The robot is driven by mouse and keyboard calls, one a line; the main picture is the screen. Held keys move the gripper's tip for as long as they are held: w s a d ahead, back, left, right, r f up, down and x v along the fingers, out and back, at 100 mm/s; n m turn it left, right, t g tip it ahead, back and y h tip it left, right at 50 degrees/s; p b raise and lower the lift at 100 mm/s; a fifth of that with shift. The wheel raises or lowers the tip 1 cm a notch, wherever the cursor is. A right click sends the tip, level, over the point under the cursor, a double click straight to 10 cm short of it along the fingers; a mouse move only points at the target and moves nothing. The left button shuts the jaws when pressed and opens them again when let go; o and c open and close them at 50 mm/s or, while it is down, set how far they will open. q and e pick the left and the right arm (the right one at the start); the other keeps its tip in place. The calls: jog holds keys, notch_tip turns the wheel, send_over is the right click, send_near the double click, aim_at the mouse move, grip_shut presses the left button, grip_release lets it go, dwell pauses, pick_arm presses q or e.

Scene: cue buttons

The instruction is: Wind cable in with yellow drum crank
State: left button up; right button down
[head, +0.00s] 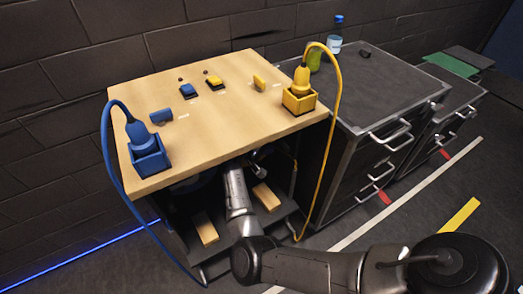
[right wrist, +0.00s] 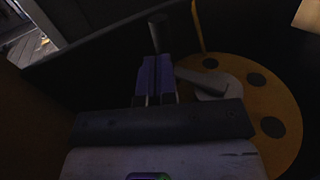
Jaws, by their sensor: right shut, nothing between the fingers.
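The yellow drum (right wrist: 268,100), a disc with dark round holes, fills the right of the right wrist view. A grey crank arm (right wrist: 207,82) lies across its face. A dark upright peg (right wrist: 158,33), seemingly the crank handle, stands just beyond my right gripper (right wrist: 154,62). That gripper is shut and empty; whether it touches the peg I cannot tell. In the head view my right arm reaches under the wooden tabletop, where the drum is hidden. The yellow cable (head: 325,135) arches from the yellow plug (head: 301,82) down the table's right side. My left gripper is out of view.
A blue plug (head: 140,132) stands in a blue box (head: 149,157) with a blue cable (head: 107,165). The tabletop (head: 215,125) carries small blue and yellow buttons. Wooden blocks (head: 267,197) lie on the lower shelf. A dark cabinet (head: 365,95) stands close on the right.

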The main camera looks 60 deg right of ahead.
aim_at(283, 148)
jog(key=b+x, duration=0.1)
jog(key=x, duration=0.2)
jog(key=shift+s+d+f, duration=0.15)
jog(key=shift+d+f, duration=0.1)
jog(key=shift+d, duration=0.05)
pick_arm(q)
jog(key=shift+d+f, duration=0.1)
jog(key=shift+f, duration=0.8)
pick_arm(e)
jog(key=shift+x, duration=0.8)
